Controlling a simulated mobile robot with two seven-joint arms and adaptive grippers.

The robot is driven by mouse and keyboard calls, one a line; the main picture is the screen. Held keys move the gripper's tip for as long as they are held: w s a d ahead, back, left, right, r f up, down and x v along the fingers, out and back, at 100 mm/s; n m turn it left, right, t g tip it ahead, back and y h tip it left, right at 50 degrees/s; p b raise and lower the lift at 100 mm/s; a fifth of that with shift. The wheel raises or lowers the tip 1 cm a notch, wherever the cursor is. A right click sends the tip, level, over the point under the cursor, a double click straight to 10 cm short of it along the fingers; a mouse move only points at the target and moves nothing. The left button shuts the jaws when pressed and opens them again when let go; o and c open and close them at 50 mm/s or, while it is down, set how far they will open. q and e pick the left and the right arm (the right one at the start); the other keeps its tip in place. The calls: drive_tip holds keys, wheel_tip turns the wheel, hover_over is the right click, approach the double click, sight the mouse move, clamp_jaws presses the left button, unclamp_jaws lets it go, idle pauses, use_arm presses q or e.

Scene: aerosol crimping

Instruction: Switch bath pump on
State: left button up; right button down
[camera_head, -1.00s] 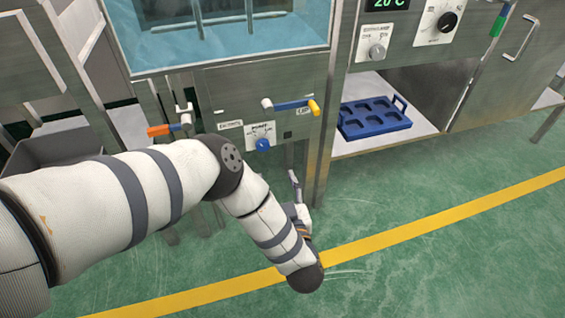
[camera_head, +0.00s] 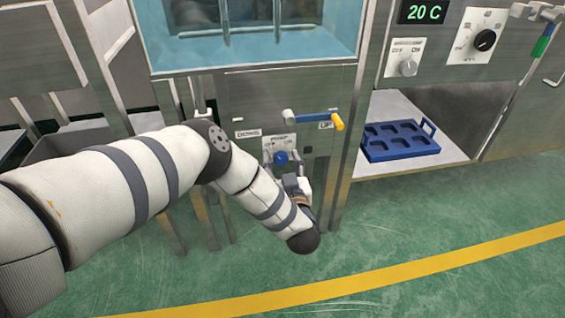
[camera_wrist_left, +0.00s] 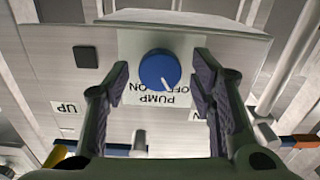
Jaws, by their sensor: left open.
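The blue pump knob (camera_head: 281,157) sits on a white label plate on the front panel of the water bath (camera_head: 240,60). My right gripper is not in view.
A lever with a blue grip and yellow end (camera_head: 318,118) juts out above the knob, near the UP label. To the right are a blue tray (camera_head: 400,146) on a shelf and a control panel with a 20 C display (camera_head: 424,12). Green floor lies open in front.

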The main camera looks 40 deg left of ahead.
use_arm(q)
drive_tip(key=shift+c, duration=0.6)
drive_tip(key=c, duration=1)
drive_tip(key=shift+m, duration=0.3)
drive_tip(key=m+p, duration=0.1)
drive_tip(key=m, duration=0.3)
drive_tip(key=shift+d+r, duration=0.1)
drive_tip(key=m, duration=0.4)
drive_tip(key=shift+w, duration=0.1)
drive_tip(key=shift+f+m, duration=0.2)
drive_tip(key=shift+m, duration=1.4)
